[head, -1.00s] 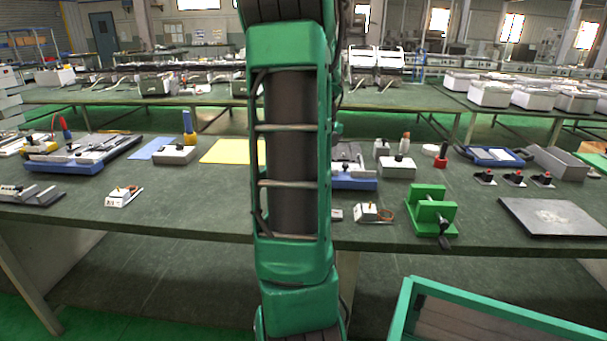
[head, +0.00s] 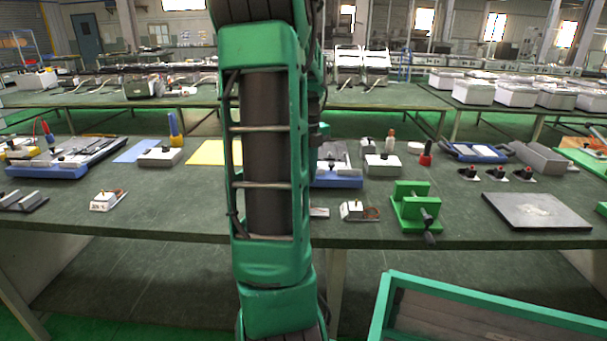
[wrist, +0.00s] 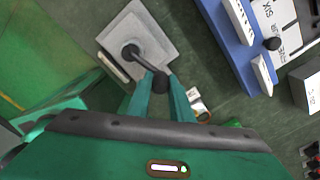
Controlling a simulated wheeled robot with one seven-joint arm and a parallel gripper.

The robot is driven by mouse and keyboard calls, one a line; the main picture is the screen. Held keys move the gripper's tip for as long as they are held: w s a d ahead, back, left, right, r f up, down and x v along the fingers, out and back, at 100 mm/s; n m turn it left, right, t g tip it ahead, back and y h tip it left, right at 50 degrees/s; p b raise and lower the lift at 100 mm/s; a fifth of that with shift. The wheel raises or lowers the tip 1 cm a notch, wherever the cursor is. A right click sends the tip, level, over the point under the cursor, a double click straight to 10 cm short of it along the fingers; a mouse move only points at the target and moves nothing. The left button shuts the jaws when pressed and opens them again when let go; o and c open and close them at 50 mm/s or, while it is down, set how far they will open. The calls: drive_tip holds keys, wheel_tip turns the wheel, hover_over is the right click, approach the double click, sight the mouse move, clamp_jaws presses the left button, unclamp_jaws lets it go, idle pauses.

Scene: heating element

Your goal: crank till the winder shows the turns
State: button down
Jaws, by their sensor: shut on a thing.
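In the wrist view a grey square box (wrist: 148,32), apparently the winder, lies on the dark green table. A dark crank arm (wrist: 146,56) runs from a round hub on the box to a dark knob (wrist: 160,84). My gripper (wrist: 162,88) is shut on this knob, with a green finger on each side. No turn display can be read on the box. In the head view my arm hides the box and my gripper.
A blue tray (wrist: 232,55) with lettered white parts lies right of the box in the wrist view. In the head view a green stand with a dark handle (head: 405,212) and a dark plate (head: 537,212) stand on the right. A green-rimmed bin (head: 385,300) is in front.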

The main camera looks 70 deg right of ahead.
drive_tip(key=shift+w+a, duration=0.25)
drive_tip(key=shift+w, duration=0.25)
drive_tip(key=c, duration=1.6)
unclamp_jaws()
drive_tip(key=shift+s, duration=0.1)
drive_tip(key=shift+s+r, duration=0.1)
drive_tip(key=r, duration=1)
drive_tip(key=shift+w+r, duration=0.2)
drive_tip(key=shift+r, duration=0.1)
